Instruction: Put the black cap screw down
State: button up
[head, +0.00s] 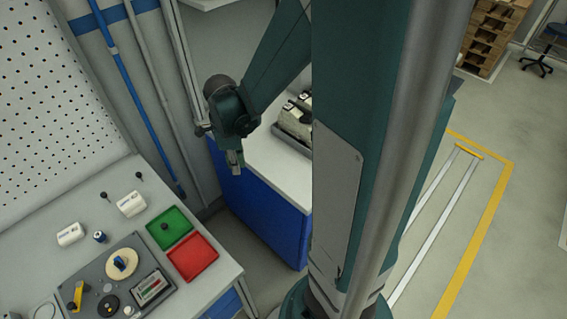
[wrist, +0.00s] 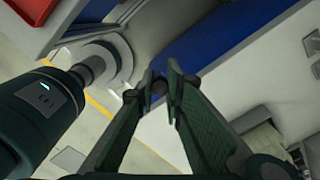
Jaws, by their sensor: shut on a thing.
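My gripper (head: 236,168) hangs in the air in the head view, in front of the white-topped blue cabinet and apart from the workbench. In the wrist view its fingers (wrist: 160,82) close at the tips on a small dark round thing, which looks like the black cap screw (wrist: 159,87). Its far end is hidden by the fingers, and I cannot make it out in the head view. Other small black pieces like screws show at the bench's back (head: 139,176), beside a white box (head: 104,195) and in the green tray (head: 165,227).
The workbench (head: 222,262) holds the green tray (head: 181,238), a red tray (head: 193,257), white boxes (head: 131,204) and a dark fixture plate (head: 85,277). The blue cabinet (head: 262,215) has a bare white top near my gripper, with grey bins (head: 292,127) farther back. A pegboard stands behind the bench.

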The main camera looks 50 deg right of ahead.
jog(key=s+d+m, duration=0.2)
jog(key=d+m, duration=0.2)
jog(key=d, duration=1.1)
jog(key=m, duration=0.3)
send_over(298, 163)
jog(key=shift+f, duration=0.8)
jog(key=shift+f, duration=0.1)
jog(key=shift+f, duration=2.8)
jog(key=shift+f, duration=0.1)
jog(key=shift+w+f+b, duration=0.1)
jog(key=shift+f+b, duration=0.2)
jog(key=shift+f, duration=1.7)
jog(key=shift+f, duration=0.15)
jog(key=o, duration=0.7)
